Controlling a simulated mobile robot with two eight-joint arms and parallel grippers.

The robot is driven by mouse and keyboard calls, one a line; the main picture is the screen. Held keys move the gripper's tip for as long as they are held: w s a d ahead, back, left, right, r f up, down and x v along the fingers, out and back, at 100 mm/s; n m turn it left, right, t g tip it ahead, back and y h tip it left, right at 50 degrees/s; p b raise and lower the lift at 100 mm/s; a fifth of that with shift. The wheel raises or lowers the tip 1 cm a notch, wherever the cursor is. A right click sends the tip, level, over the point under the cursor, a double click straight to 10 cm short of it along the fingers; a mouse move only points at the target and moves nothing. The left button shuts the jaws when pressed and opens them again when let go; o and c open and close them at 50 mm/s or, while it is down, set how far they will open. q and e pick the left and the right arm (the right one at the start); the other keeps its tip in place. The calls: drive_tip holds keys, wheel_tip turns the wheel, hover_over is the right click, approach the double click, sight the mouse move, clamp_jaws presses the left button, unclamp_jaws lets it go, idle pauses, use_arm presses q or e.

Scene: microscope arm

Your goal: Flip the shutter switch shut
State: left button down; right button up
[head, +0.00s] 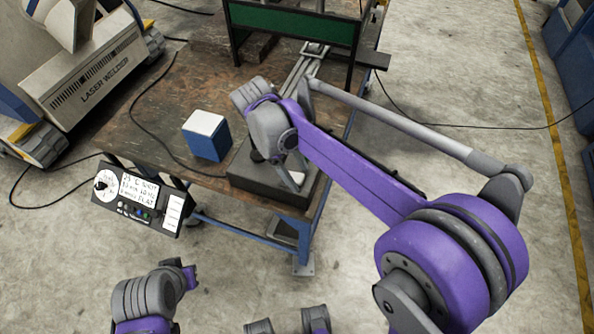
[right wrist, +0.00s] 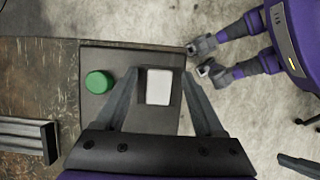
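A dark grey box (head: 240,172) sits at the near edge of the worn table, and its top panel (right wrist: 103,55) shows in the right wrist view. On it is a white block (right wrist: 159,88) in a dark frame, apparently the shutter switch; which way it is set I cannot tell. In the head view a pale piece (head: 296,179) shows beside my right gripper. My right gripper (right wrist: 165,73) is open above the panel, its fingers on either side of the white block. Contact cannot be made out.
A green button (right wrist: 99,82) stands on the panel left of the white block. A blue box with a white top (head: 206,136) stands to its left on the table (head: 140,120). A control panel with a dial (head: 140,196) is at the table's near left corner. A green board (head: 292,22) stands behind.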

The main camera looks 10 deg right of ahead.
drive_tip(key=v, duration=1)
drive_tip(key=shift+r+p, duration=0.4)
drive_tip(key=shift+p, duration=0.05)
drive_tip(key=shift+a, duration=0.1)
drive_tip(key=s+d+f+m+t+y+p, duration=0.2)
drive_tip(key=s+d+f+m+t, duration=0.2)
drive_tip(key=s, duration=0.4)
drive_tip(key=s+d+f+m+t+y+p, duration=0.1)
drive_tip(key=s+d+f+m+t+p, duration=0.1)
drive_tip(key=s+d+f+m+t, duration=0.2)
drive_tip(key=s+d+m, duration=0.2)
drive_tip(key=s+m, duration=0.1)
drive_tip(key=s, duration=0.1)
drive_tip(key=shift+s+d+f+y, duration=0.3)
drive_tip(key=shift+f+y, duration=0.05)
drive_tip(key=shift+y, duration=0.05)
